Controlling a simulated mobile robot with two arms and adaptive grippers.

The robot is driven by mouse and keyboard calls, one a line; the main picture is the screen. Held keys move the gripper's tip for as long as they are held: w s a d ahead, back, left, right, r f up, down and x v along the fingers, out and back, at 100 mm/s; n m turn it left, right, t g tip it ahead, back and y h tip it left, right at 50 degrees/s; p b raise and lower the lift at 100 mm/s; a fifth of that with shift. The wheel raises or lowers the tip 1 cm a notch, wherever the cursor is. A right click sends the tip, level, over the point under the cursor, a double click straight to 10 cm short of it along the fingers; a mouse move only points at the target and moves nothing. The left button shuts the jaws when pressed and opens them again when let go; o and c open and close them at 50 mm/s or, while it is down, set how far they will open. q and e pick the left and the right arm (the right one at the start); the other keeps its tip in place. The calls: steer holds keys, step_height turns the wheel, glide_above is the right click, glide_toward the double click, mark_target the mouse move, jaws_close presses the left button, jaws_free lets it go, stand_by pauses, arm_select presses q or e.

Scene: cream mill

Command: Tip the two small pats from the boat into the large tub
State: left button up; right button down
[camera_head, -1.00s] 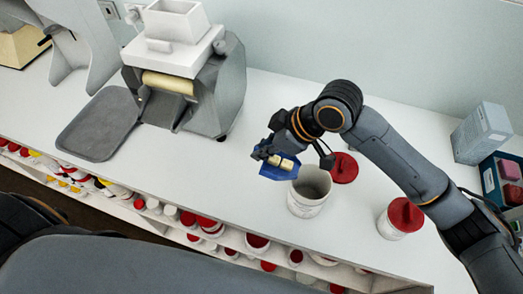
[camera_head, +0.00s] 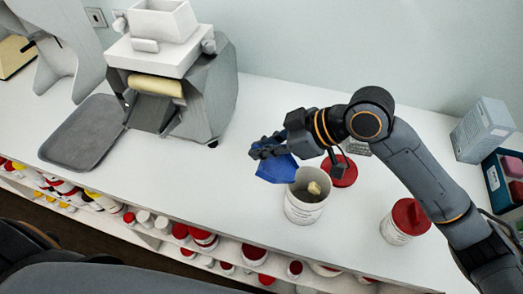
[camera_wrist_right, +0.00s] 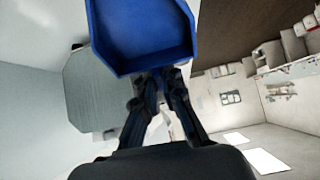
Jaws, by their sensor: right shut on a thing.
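My right gripper (camera_head: 267,150) is shut on the blue boat (camera_head: 277,170) and holds it tilted steeply, its low end at the left rim of the large tub. The boat also shows in the right wrist view (camera_wrist_right: 145,32), where its inside looks empty. The large tub (camera_head: 303,211) is white and stands open and upright on the counter. A pale yellow pat (camera_head: 314,188) shows inside the tub's mouth, with another yellowish bit beside it, partly hidden by the rim. My left gripper is not in view.
A red lid (camera_head: 340,172) lies behind the tub. A white tub with a red lid (camera_head: 405,220) stands to the right. A mill (camera_head: 180,85) and a grey tray (camera_head: 83,133) are at the left. Boxes (camera_head: 482,130) stand at the far right. The counter before the mill is clear.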

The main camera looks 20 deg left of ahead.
steer(key=shift+d+y+b, duration=0.2)
steer(key=shift+y+b, duration=0.2)
steer(key=shift+b, duration=0.25)
steer(key=shift+d+r+y+b, duration=0.25)
steer(key=shift+d+y+b, duration=0.25)
steer(key=shift+b, duration=0.1)
steer(key=shift+d+r+y+b, duration=0.55)
steer(key=shift+y+b, duration=0.45)
steer(key=shift+b, duration=0.45)
steer(key=shift+d+r+y+b, duration=0.25)
steer(key=shift+d+y+b, duration=0.7)
steer(key=shift+b, duration=1.15)
steer(key=shift+d+r+y+b, duration=0.15)
steer(key=shift+y+b, duration=0.2)
steer(key=shift+b, duration=0.1)
steer(key=shift+r, duration=0.15)
steer(key=shift+r+p, duration=0.95)
steer(key=shift+r, duration=0.5)
